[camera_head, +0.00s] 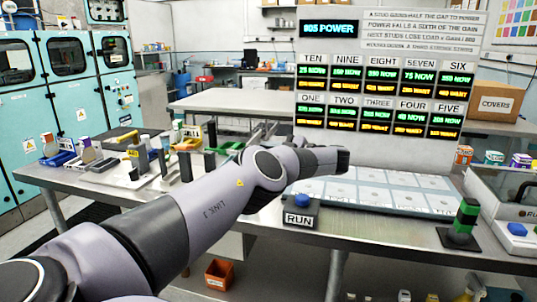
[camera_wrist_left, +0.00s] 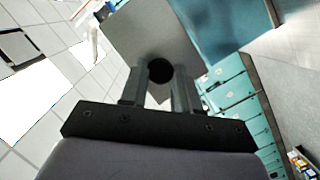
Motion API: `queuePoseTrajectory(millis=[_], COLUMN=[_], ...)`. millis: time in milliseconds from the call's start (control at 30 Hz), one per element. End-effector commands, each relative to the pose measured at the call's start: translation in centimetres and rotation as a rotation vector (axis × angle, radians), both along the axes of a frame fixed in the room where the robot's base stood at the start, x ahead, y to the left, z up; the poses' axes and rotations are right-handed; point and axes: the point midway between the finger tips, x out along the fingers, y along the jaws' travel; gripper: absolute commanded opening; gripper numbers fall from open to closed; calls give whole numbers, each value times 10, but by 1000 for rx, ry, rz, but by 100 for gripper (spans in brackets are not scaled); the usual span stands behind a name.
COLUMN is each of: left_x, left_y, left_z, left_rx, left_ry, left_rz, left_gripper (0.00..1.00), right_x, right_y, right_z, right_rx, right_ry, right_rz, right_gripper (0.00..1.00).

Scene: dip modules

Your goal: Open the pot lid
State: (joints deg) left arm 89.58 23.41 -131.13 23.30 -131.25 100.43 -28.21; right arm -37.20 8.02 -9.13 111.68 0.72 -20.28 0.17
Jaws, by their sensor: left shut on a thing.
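My left gripper (camera_wrist_left: 160,80) shows in the left wrist view, its two fingers closed on a dark round knob-like part. A flat grey square plate (camera_wrist_left: 150,35) lies just beyond the fingertips and appears joined to this part; it looks tilted in the picture. I cannot tell for sure whether it is the pot lid. In the head view my left arm reaches in over the bench, and its gripper cannot be made out. I cannot identify a pot in either view. My right gripper is not in view.
The metal bench (camera_head: 390,230) holds a pale panel of square cells (camera_head: 380,190), a blue RUN button (camera_head: 302,200) and a green-black post (camera_head: 464,215). Several small modules and upright blocks crowd its left. A display board (camera_head: 380,95) stands behind. A COVERS box (camera_head: 495,103) is at right.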

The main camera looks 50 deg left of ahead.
Motion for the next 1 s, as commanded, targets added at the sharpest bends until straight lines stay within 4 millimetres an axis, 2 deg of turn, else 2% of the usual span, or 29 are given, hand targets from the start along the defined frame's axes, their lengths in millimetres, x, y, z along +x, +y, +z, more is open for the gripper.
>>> queuePoseTrajectory(millis=[300,333,367,400,733,867,1000], left_x=[1,1,1,1,2,7,15], left_y=[0,0,0,0,-4,-19,-43], left_z=[0,0,0,0,0,1,2], left_rx=[1,1,1,0,0,0,1], left_ry=[0,0,0,0,0,-2,-3], left_rz=[-4,-4,-4,-3,-3,-3,-4], left_gripper=[0,41,50,56,56,56,56], right_x=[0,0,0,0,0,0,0], right_y=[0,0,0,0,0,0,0], right_z=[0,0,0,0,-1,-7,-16], right_rx=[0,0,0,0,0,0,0], right_ry=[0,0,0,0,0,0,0], right_rz=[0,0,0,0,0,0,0], right_gripper=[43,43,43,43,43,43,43])
